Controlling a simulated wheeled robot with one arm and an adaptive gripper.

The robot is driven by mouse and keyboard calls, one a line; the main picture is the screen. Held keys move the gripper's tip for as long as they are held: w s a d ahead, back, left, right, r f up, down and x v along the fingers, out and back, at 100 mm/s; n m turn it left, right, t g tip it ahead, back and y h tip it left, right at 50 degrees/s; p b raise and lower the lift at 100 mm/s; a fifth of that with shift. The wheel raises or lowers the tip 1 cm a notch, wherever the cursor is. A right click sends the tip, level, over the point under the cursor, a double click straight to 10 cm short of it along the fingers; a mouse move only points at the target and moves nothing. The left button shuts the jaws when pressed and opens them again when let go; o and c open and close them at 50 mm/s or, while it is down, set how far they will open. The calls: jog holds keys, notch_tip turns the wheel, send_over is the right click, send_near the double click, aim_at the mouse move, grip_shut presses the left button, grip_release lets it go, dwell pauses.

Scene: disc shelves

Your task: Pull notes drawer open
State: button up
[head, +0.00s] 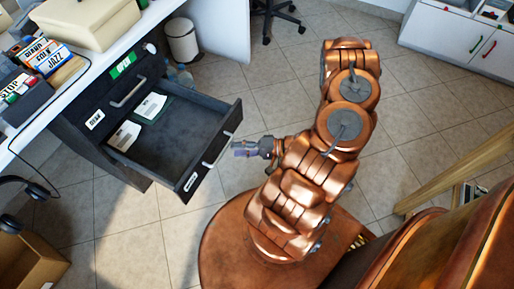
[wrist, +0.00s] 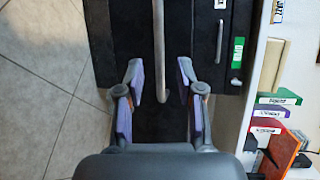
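A dark grey drawer (head: 165,155) stands pulled out of the cabinet under the desk, with white cards lying inside. A small white label (head: 190,182) is on its front; I cannot read it clearly. Its pale bar handle (head: 218,150) faces my gripper (head: 238,150). In the wrist view my gripper (wrist: 160,85) is open, its purple-padded fingers apart. The handle bar (wrist: 158,45) appears between and beyond the fingertips, without visible contact. I cannot tell the depth gap between them.
An upper drawer with a handle (head: 128,92) is shut above the open one. A green label (head: 122,66) is near the desk edge. Disc boxes (head: 45,60) stand on the desk. A bin (head: 181,40) is behind. Tiled floor (head: 225,90) is clear beyond the drawer.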

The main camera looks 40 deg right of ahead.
jog(key=v, duration=0.6)
jog(key=shift+d, duration=0.1)
dwell(0.6)
